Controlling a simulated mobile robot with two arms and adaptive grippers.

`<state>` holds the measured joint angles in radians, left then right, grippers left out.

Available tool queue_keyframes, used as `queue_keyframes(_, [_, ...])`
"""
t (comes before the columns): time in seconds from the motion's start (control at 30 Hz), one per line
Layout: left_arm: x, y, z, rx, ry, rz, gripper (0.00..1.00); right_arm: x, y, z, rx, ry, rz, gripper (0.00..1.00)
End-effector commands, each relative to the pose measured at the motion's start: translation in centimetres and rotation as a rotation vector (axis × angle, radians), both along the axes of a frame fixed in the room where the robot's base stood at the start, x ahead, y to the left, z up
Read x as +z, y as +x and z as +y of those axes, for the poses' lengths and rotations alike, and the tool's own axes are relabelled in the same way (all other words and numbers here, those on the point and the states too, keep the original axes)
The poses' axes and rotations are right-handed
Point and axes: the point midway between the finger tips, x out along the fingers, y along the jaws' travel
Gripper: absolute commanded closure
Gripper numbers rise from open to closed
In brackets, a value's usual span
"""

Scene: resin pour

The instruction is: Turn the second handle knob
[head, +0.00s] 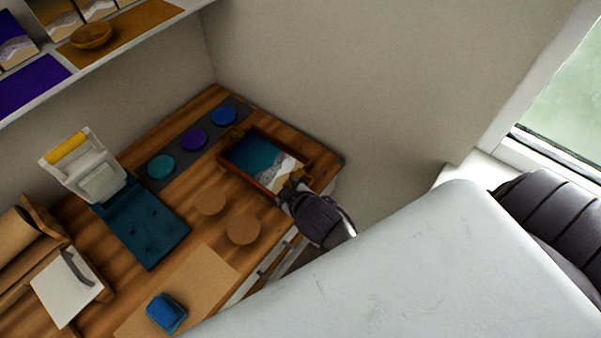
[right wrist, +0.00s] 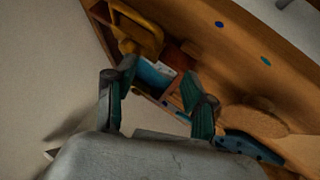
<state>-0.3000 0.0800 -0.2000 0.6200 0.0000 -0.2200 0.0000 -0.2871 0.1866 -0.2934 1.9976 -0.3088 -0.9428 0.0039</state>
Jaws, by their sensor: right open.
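A wooden tray (head: 249,175) with a teal, white and tan resin picture sits near the far right corner of the wooden counter. A gold-brown handle (head: 234,138) shows at its far end; a handle of that colour also shows large in the right wrist view (right wrist: 145,38). The near end of the tray is partly hidden by my right gripper (head: 289,186). In the right wrist view my right gripper (right wrist: 160,72) is open, with its two green-padded fingers apart and the tray beyond them. I see nothing held between them. A knob itself is not clear. My left gripper is not in view.
Blue (head: 223,116), purple (head: 194,140) and teal (head: 161,166) discs lie on a dark strip. Two round cork pieces (head: 243,229) lie nearer. A teal mat (head: 150,235), a white device (head: 85,170) and a blue block (head: 166,313) occupy the left. A wall stands behind.

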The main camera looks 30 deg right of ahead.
Motion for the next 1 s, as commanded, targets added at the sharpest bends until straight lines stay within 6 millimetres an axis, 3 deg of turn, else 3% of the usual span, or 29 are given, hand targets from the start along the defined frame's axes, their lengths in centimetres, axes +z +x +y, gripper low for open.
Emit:
queue_keyframes(0.13, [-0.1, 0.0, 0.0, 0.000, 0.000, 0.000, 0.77, -1.4, -2.1, -0.4, -0.039, 0.038, 0.078, 0.46])
queue_keyframes(0.33, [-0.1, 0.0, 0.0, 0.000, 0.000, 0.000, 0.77, -2.2, -3.7, -0.6, -0.067, 0.065, 0.136, 0.46])
queue_keyframes(1.0, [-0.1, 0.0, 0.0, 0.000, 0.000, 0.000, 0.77, -2.4, -4.1, -0.7, -0.074, 0.072, 0.151, 0.46])
